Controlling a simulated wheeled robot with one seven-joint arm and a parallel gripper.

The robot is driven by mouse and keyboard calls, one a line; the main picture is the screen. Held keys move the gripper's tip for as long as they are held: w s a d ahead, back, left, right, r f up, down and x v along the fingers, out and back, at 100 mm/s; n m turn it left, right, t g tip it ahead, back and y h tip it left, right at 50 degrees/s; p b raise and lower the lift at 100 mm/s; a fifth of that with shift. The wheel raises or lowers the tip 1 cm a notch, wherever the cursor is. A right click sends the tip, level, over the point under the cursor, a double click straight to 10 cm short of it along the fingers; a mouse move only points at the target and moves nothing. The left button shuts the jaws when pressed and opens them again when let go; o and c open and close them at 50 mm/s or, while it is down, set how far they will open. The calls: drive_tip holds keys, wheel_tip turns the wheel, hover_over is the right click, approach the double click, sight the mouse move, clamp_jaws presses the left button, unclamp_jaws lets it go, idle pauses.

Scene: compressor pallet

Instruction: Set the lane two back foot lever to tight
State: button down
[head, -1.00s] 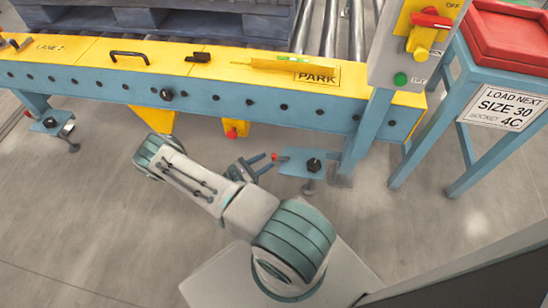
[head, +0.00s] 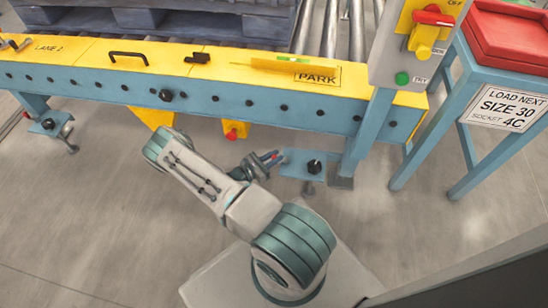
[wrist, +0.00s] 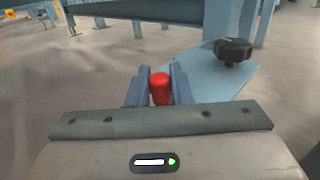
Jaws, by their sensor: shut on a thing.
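In the wrist view a red-tipped foot lever (wrist: 160,88) stands between the two fingers of my gripper (wrist: 160,92), which are shut on it. The blue foot plate (wrist: 205,72) with a black knob (wrist: 232,50) lies just beyond, to the right. In the head view my gripper (head: 269,161) is low by the floor at the left edge of that foot plate (head: 297,157). The red lever end shows small between the fingers (head: 271,156). The lever's shaft is mostly hidden, so its exact angle cannot be told.
A blue and yellow conveyor frame (head: 230,92) marked LANE 2 and PARK runs above. Another foot plate (head: 48,124) is at the left. A switch post (head: 400,60) and a red-topped blue stand (head: 455,75) are at the right. The floor in front is open.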

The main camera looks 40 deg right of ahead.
drive_tip(key=b, duration=0.1)
drive_tip(key=m+g+b, duration=0.1)
drive_tip(key=g+b, duration=0.1)
drive_tip(key=shift+w+d+f+m, duration=0.2)
drive_tip(key=shift+w+f+m, duration=0.1)
drive_tip(key=shift+w+m, duration=0.1)
drive_tip(key=shift+w+d+r+m+g+y+b, duration=0.15)
drive_tip(key=shift+m+g+y+b, duration=0.2)
drive_tip(key=shift+m+g+b, duration=0.4)
drive_tip(key=shift+w+d+r+m+g+y+b, duration=0.15)
drive_tip(key=shift+m+g+y+b, duration=0.25)
drive_tip(key=shift+g, duration=0.65)
drive_tip(key=shift+w+d+m+g+y+b, duration=0.15)
drive_tip(key=shift+m+g+y+b, duration=0.25)
drive_tip(key=shift+g+b, duration=0.4)
drive_tip(key=c, duration=1.4)
unclamp_jaws()
drive_tip(key=shift+o, duration=0.2)
drive_tip(key=p+v, duration=0.3)
drive_tip(key=v, duration=1.1)
drive_tip(key=shift+f, duration=0.2)
